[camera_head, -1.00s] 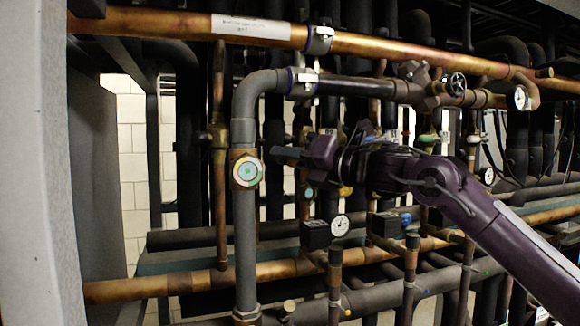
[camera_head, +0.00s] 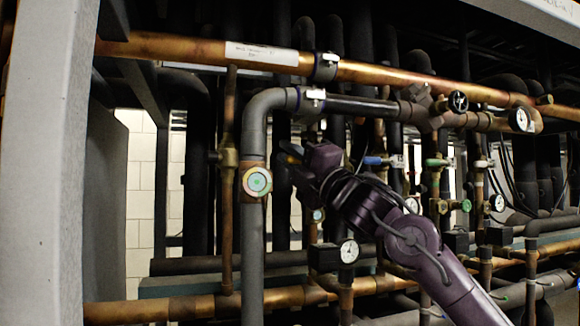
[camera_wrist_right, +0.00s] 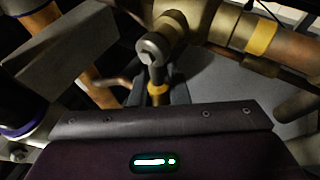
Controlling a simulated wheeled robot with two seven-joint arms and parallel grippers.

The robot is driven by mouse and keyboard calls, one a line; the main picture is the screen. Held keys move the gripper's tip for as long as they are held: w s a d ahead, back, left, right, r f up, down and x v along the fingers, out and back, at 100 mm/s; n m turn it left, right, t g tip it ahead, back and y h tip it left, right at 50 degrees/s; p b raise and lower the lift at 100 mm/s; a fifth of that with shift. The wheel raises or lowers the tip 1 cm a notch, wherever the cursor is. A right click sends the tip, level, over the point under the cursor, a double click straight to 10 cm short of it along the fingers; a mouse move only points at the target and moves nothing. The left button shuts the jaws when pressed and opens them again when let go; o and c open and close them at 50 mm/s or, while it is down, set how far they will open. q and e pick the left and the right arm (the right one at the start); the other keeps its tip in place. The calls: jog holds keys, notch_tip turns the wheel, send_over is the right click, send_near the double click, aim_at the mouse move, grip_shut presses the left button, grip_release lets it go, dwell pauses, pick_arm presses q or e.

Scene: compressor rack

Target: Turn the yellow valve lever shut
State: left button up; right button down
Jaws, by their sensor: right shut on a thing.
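My right gripper (camera_head: 287,156) reaches in among the pipes from the lower right in the head view. It is shut on the yellow valve lever, which shows as a small yellow patch (camera_head: 293,149) at the jaws. In the right wrist view the yellow lever (camera_wrist_right: 157,90) sits between the dark fingers (camera_wrist_right: 158,97). The lever's stem runs up to a brass valve body (camera_wrist_right: 170,30) with a bolt head. Most of the lever is hidden by the fingers. My left gripper is not in view.
A grey vertical pipe with a round green-faced indicator (camera_head: 257,181) stands just left of the gripper. A copper pipe (camera_head: 180,48) crosses above. A dial gauge (camera_head: 348,251) sits below the arm. A blue-handled valve (camera_head: 373,161) is to the right. A grey post (camera_head: 45,170) stands far left.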

jog(key=shift+d+r+m+t, duration=0.1)
jog(key=shift+r+m+t, duration=0.15)
jog(key=shift+m+t, duration=0.2)
jog(key=c, duration=1.4)
grip_release()
jog(key=shift+f, duration=0.15)
